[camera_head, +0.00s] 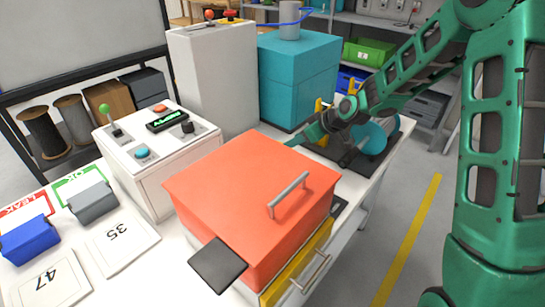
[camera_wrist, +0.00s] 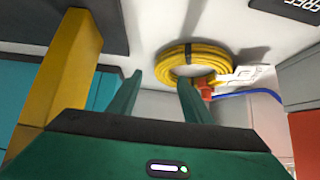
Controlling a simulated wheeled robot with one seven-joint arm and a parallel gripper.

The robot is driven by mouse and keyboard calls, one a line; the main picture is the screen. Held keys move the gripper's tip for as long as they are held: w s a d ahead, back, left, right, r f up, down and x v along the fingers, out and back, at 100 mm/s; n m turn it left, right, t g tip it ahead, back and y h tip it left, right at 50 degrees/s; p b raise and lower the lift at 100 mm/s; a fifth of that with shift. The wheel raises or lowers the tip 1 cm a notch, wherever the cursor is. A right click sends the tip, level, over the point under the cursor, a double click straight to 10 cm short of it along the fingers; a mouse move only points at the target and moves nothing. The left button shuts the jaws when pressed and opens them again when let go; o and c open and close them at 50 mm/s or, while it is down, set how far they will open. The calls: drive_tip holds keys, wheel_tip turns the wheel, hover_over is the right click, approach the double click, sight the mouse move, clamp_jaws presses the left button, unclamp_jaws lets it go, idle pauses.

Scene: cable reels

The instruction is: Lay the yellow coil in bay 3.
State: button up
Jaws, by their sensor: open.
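The yellow coil (camera_wrist: 172,62) lies on a white surface in the wrist view, a flat ring with a dark band around its far side. A white and red piece sits against its right side. My gripper (camera_wrist: 160,78) is open, and its right finger overlaps the coil's near edge in the picture. I cannot tell whether it touches the coil. Nothing shows clamped between the fingers. In the head view my gripper (camera_head: 302,134) is behind the red box, and the coil is not visible there. No bay marked 3 can be made out.
The red box (camera_head: 245,190) with a handle stands in front of my gripper. A yellow post (camera_wrist: 62,70) rises close at the left of the wrist view. A teal cabinet (camera_head: 298,85) stands behind. A blue cable (camera_wrist: 245,94) runs right of the coil. A control box (camera_head: 158,165) stands left.

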drive_tip(key=x, duration=0.5)
drive_tip(key=shift+f, duration=0.1)
clamp_jaws()
